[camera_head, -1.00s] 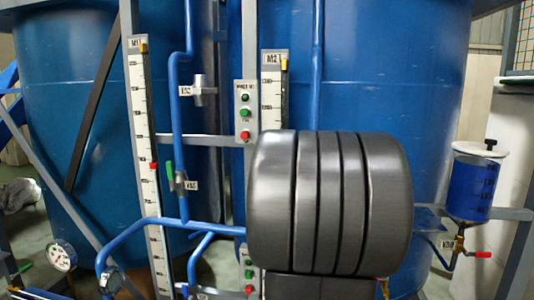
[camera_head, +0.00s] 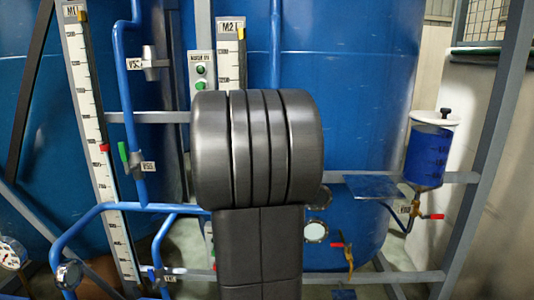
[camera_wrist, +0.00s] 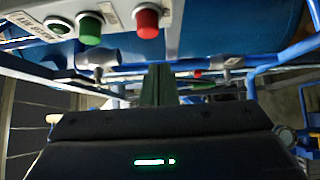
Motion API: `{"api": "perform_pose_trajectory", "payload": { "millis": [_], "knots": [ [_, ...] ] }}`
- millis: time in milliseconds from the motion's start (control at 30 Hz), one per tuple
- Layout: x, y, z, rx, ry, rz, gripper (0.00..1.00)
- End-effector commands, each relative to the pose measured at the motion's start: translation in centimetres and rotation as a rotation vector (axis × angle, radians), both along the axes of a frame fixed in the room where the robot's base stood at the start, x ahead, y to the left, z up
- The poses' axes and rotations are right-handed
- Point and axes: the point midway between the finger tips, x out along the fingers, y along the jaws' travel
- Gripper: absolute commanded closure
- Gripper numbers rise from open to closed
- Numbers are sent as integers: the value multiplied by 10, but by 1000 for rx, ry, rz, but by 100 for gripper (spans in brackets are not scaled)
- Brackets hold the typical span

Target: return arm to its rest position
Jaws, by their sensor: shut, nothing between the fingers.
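My arm is folded in the middle of the head view, with a thick dark grey ribbed joint above an upright dark link. It stands in front of the blue tank (camera_head: 365,80) and hides part of the pipework. My gripper (camera_wrist: 158,72) shows in the wrist view as narrow dark fingers close together, shut with nothing between them. It points toward the frame and pipes, below a button panel. In the head view the gripper is hidden behind my arm.
A button box (camera_head: 201,75) stands between gauges M1 (camera_head: 90,120) and M2 (camera_head: 230,60). Blue pipes and a green-handled valve (camera_head: 130,160) are at left. A blue-filled vessel (camera_head: 428,155) hangs at right. The wrist view shows green (camera_wrist: 90,28) and red (camera_wrist: 147,20) buttons near the gripper.

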Motion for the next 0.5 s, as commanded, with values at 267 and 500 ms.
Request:
{"api": "perform_pose_trajectory", "payload": {
  "millis": [267,500],
  "knots": [
    [-32,-26,0,0,-1,-2,100],
    [-37,-29,0,0,0,1,100]
  ]
}}
